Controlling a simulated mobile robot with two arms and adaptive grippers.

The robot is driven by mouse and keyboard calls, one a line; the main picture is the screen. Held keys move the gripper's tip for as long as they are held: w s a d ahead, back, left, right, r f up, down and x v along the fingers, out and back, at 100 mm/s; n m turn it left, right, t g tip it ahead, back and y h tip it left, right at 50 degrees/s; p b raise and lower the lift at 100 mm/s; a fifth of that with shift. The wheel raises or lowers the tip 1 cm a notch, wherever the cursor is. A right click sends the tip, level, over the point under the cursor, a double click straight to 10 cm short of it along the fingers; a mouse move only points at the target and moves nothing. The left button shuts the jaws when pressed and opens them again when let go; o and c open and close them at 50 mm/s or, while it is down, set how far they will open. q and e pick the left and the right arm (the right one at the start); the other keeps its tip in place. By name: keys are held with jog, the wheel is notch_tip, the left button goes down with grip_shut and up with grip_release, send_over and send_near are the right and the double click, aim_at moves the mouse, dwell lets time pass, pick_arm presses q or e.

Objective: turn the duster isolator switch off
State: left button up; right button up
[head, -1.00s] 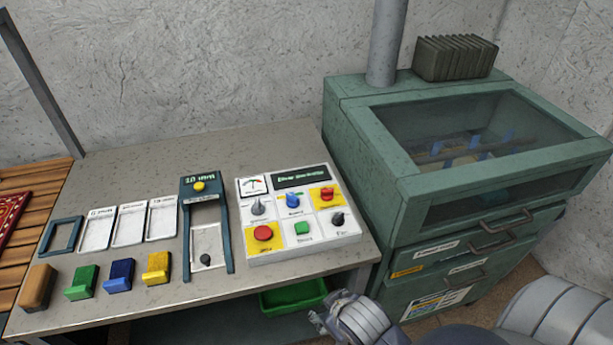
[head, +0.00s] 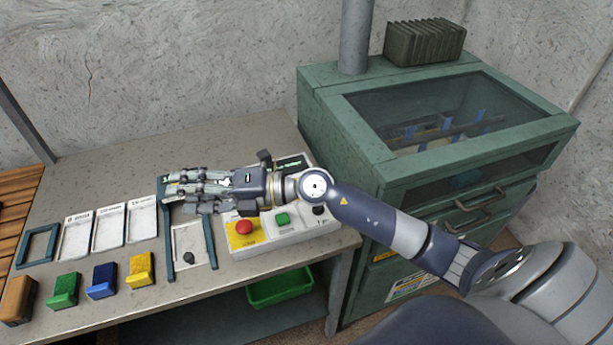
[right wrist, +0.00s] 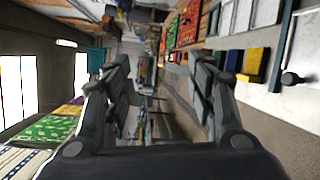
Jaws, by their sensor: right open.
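The white control panel (head: 275,238) sits on the bench, partly covered by my right arm. Its red button (head: 244,227), green button (head: 282,219) and black knob (head: 318,210) show in front of the arm. The upper row of switches, including the red one on yellow, is hidden behind the forearm and hand, so the isolator's position cannot be read. My right gripper (head: 178,190) is open and empty, its fingers pointing left over the dark-framed unit beside the panel. It also shows open in the right wrist view (right wrist: 160,85). My left gripper is not in view.
A dark-framed unit (head: 170,245) with a black knob stands left of the panel. White trays (head: 108,229) and coloured blocks (head: 101,281) line the bench. A green cabinet (head: 380,165) stands right. A green bin (head: 280,287) is below.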

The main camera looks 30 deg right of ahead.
jog(key=w+d+f+n+g+h, duration=0.2)
jog(key=d+f+n+g+h, duration=0.15)
jog(key=d+f+h, duration=0.5)
jog(key=d+m+g+h, duration=0.2)
jog(key=d+h, duration=0.5)
jog(key=d, duration=1.4)
jog(key=p+x, duration=0.1)
jog(key=x, duration=0.2)
jog(key=p+x, duration=0.1)
jog(key=x, duration=0.2)
jog(key=p+x, duration=0.1)
jog(key=x, duration=0.2)
jog(key=shift+w+a+r, duration=0.1)
jog(key=shift+w+r, duration=0.05)
jog(key=shift+w, duration=0.2)
jog(key=shift+p+x, duration=0.35)
jog(key=shift+x, duration=0.55)
jog(key=c, duration=1)
